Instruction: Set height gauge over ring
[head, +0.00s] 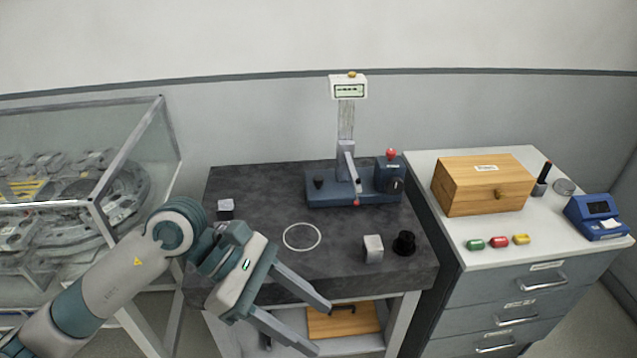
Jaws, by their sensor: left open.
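The height gauge (346,150) stands upright at the back of the dark table, with a blue base, a grey column and a display on top. A white ring (302,237) is marked on the table top, in front of the gauge and to its left; nothing stands on it. My left gripper (324,329) is open and empty, its two fingers pointing right, in front of the table's front edge and apart from the gauge. My right gripper is not in view.
A small dark block with a light top (225,209), a pale metal block (373,248) and a black knob-like piece (404,243) are on the table. A cabinet at right carries a wooden box (482,184) and a blue device (597,217). A glass case (80,190) stands left.

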